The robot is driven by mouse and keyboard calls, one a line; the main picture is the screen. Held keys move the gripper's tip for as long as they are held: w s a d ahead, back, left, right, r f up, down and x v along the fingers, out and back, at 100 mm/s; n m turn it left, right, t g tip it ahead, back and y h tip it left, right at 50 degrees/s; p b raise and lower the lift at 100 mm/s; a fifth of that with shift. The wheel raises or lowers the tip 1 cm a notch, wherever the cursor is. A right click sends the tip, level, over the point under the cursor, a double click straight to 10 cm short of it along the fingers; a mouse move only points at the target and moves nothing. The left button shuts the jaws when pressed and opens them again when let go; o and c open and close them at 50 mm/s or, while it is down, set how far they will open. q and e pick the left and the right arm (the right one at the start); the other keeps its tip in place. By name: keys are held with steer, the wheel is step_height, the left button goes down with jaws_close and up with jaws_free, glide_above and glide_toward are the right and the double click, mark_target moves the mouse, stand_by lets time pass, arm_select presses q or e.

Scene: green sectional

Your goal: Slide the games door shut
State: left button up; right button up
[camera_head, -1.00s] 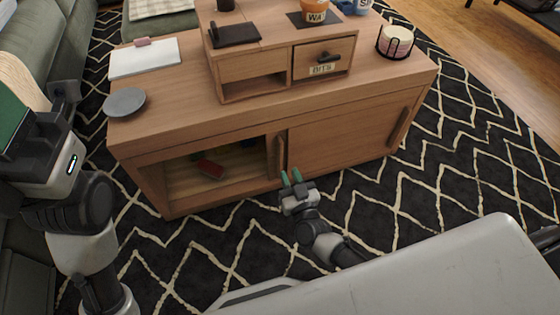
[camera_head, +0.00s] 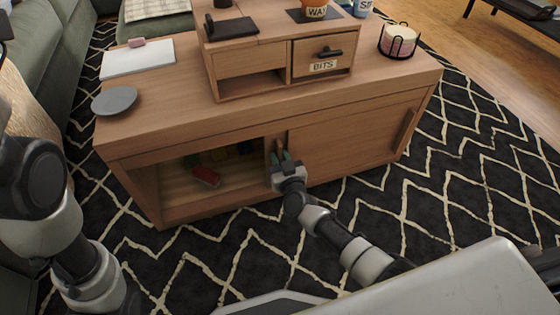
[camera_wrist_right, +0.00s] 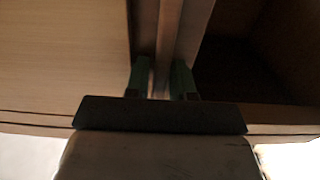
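The wooden cabinet (camera_head: 200,134) has an open left compartment, and a sliding door (camera_head: 345,145) covers its right side. An upright handle (camera_head: 281,140) stands at the door's left edge, beside the opening. My right gripper (camera_head: 284,158) is at this handle. In the right wrist view, its two green fingers (camera_wrist_right: 161,80) are apart, with an upright wooden strip between them; I cannot tell whether they touch it. A second handle (camera_head: 405,130) is near the cabinet's right end. My left arm shows at the left edge, but its gripper is out of view.
A red box (camera_head: 206,176) and other small items lie inside the open compartment. On top stand a drawer unit (camera_head: 322,56) labelled BITS, a grey plate (camera_head: 115,100), a white notebook (camera_head: 138,57) and a candle in a wire holder (camera_head: 398,41). Patterned rug (camera_head: 440,185) lies clear in front.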

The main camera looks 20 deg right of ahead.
jaws_close()
steer(key=shift+a, duration=0.1)
